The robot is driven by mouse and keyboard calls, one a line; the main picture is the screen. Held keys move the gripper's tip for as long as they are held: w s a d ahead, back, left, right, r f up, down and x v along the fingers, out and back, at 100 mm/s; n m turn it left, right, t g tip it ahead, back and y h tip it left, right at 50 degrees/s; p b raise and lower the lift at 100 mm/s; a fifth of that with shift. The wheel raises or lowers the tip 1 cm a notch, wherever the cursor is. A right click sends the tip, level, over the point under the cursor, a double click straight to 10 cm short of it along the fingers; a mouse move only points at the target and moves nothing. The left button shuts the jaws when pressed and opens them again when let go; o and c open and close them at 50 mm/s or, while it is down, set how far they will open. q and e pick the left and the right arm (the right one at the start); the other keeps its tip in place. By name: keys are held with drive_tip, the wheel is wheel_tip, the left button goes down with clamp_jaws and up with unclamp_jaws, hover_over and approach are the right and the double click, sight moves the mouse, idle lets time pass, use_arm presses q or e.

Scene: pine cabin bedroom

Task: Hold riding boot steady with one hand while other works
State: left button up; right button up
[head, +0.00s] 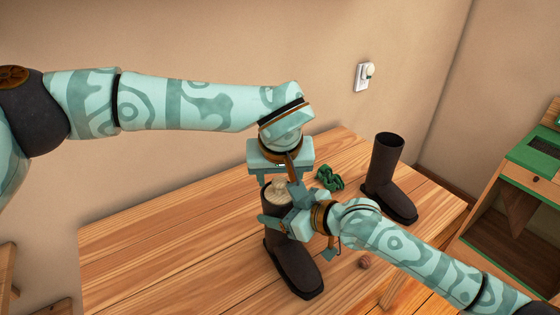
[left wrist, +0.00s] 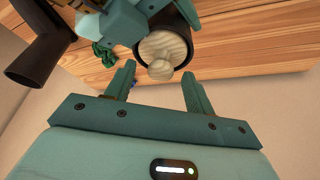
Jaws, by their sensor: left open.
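The dark brown riding boot (head: 290,264) stands upright on the wooden table. A pale wooden insert with a round knob (head: 277,191) sits in its top opening, and the knob also shows in the left wrist view (left wrist: 160,70). My left gripper (head: 279,175) is just above the boot's top, pointing down. In the left wrist view its two fingers (left wrist: 157,76) are spread apart, with the knob beyond the gap between them. My right gripper (head: 282,208) comes from the right and has its fingers on either side of the boot's upper shaft, partly hiding it.
A second dark boot (head: 387,175) stands at the table's back right. A green crumpled item (head: 328,178) lies behind my right gripper. A small brown round thing (head: 365,262) lies on the table (head: 150,255). The left part of the table is clear.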

use_arm(q)
drive_tip(key=shift+x, duration=1)
use_arm(e)
drive_tip(key=shift+s+f, duration=0.1)
drive_tip(key=shift+f, duration=0.05)
use_arm(q)
drive_tip(key=shift+r, duration=0.1)
drive_tip(key=c, duration=1.2)
drive_tip(key=shift+o, duration=0.2)
drive_tip(key=shift+r, duration=0.2)
drive_tip(key=shift+r, duration=0.9)
use_arm(e)
drive_tip(key=shift+f, duration=0.1)
